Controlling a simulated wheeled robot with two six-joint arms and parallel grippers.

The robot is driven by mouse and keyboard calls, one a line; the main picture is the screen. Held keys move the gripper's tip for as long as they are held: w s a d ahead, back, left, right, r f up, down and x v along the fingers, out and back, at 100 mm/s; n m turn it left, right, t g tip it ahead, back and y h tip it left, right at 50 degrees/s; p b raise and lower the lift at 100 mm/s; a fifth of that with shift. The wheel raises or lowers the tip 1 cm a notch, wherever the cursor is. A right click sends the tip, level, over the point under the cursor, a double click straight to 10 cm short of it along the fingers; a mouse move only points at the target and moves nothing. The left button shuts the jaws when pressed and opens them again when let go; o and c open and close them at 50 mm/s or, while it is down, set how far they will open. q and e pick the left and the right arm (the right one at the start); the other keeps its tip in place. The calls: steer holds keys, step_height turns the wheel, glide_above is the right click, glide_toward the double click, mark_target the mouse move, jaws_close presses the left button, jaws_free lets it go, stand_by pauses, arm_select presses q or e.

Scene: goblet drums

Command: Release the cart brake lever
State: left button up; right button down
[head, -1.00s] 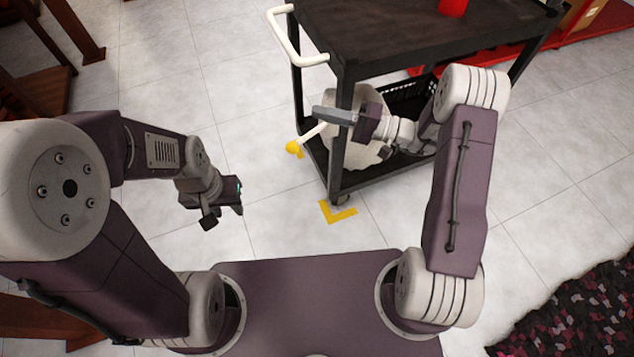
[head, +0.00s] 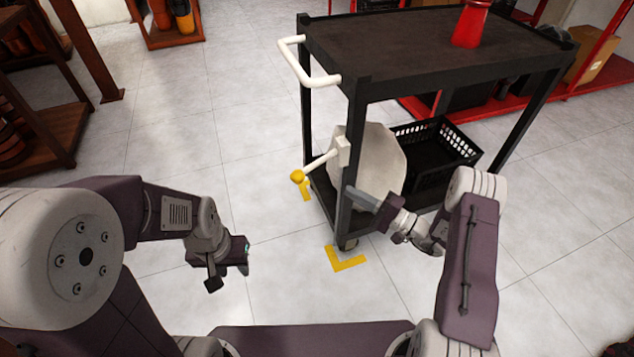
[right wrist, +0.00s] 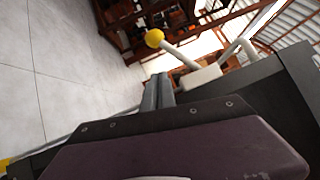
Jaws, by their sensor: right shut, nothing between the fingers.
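The brake lever (head: 318,163) is a white rod with a yellow knob on its outer end. It sticks out to the left from a white block on the near corner post of the black cart (head: 420,40). It also shows in the right wrist view (right wrist: 180,56), beyond my fingertips. My right gripper (head: 358,197) is shut and empty, below and right of the lever by the near post, apart from the knob. Its fingers (right wrist: 158,92) show pressed together in the right wrist view. My left gripper (head: 228,275) is open and empty over the floor, left of the cart.
The cart carries a red object (head: 470,25) on top, and a pale rounded object (head: 380,165) and a black crate (head: 435,150) on its lower shelf. A white handle (head: 308,75) juts out at the upper left. Yellow floor marks (head: 345,262) lie by the cart. Floor left of it is clear.

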mark_target(315, 164)
steer(key=w+a+r+b, duration=0.1)
steer(key=w+a+b, duration=0.2)
steer(key=a, duration=0.7)
steer(key=shift+w+a+r, duration=0.15)
steer(key=shift+w+r, duration=0.2)
steer(key=shift+r, duration=0.05)
